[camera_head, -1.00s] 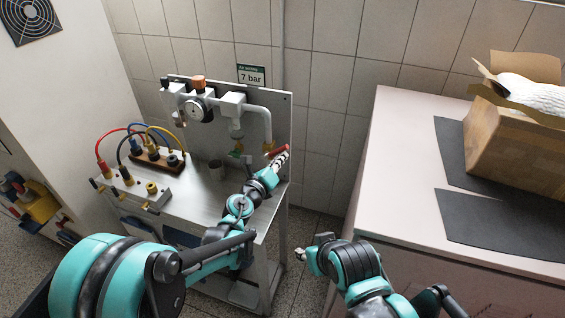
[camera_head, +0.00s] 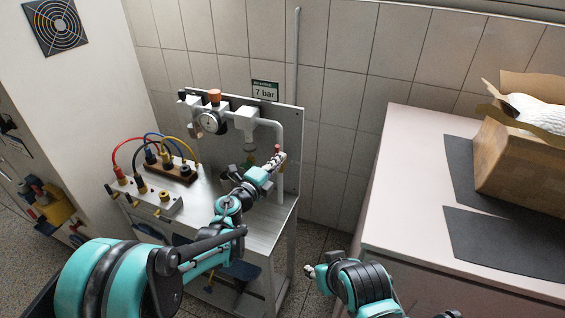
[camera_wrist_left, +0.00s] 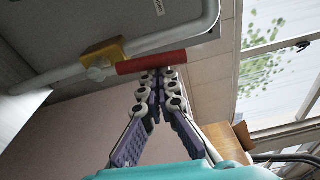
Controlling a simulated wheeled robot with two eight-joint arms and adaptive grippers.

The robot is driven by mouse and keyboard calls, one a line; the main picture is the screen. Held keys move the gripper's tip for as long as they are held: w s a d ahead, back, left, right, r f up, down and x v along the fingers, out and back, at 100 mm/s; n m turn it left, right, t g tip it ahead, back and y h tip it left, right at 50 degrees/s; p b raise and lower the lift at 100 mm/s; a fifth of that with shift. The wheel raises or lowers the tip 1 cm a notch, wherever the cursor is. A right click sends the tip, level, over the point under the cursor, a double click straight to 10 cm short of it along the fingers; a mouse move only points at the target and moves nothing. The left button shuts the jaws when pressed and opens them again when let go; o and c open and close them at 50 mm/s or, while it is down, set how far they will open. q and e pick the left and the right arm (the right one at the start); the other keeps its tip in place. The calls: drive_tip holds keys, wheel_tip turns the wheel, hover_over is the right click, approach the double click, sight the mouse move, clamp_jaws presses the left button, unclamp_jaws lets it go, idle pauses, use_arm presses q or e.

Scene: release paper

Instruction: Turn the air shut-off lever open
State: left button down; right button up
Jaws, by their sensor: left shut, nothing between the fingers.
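The shut-off lever has a red handle (camera_head: 277,149), which stands roughly upright, near the line of the white downpipe (camera_head: 280,132). In the left wrist view the red handle (camera_wrist_left: 160,63) extends from a yellow valve body (camera_wrist_left: 103,52), nearly along the pipe. My left gripper (camera_head: 277,159) is shut and empty, with its tips at the handle. In the wrist view the left fingertips (camera_wrist_left: 158,72) meet just beside the handle; contact is hard to judge. My right gripper (camera_head: 310,271) is low, between bench and counter; its fingers are too small to read.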

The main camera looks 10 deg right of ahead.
use_arm(q)
drive_tip(key=shift+w+a+r, duration=0.1)
drive_tip(key=shift+w+a, duration=0.1)
drive_tip(key=shift+a, duration=0.1)
idle(0.4)
